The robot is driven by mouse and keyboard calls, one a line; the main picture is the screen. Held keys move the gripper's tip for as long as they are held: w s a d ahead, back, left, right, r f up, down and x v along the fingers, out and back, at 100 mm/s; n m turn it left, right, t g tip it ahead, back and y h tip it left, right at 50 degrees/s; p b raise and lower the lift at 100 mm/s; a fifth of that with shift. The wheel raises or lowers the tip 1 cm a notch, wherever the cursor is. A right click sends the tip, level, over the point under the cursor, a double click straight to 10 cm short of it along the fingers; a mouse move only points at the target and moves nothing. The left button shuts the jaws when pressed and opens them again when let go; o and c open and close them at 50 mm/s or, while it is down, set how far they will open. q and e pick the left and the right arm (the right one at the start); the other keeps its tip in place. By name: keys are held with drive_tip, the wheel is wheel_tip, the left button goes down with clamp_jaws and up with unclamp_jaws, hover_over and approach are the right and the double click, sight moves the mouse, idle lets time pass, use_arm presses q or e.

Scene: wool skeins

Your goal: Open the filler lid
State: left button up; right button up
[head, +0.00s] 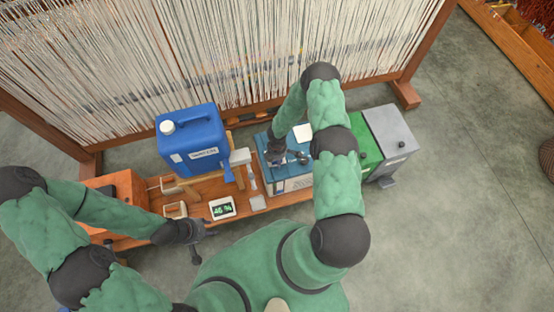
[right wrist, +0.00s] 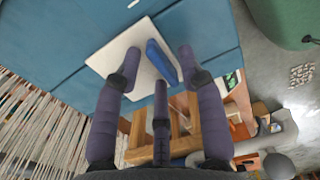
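A blue-topped box (head: 270,167) stands at the right end of the wooden bench. A white square plate (head: 303,132) on its top shows in the head view; I cannot tell if it is the filler lid. In the right wrist view a white plate (right wrist: 122,62) with a raised blue bar (right wrist: 160,60) lies on the blue top. My right gripper (head: 289,158) is over the box. In the wrist view its fingers (right wrist: 160,58) are spread, with the bar between them; contact is unclear. My left gripper (head: 200,240) is empty, fingers apart, at the bench's front edge.
A blue jerrycan (head: 192,143) with a white cap stands left of the box. A small display (head: 222,208) and trays (head: 175,210) are on the bench (head: 205,186). A green and grey machine (head: 385,140) stands at right. A thread-filled loom frame rises behind.

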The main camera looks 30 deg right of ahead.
clamp_jaws()
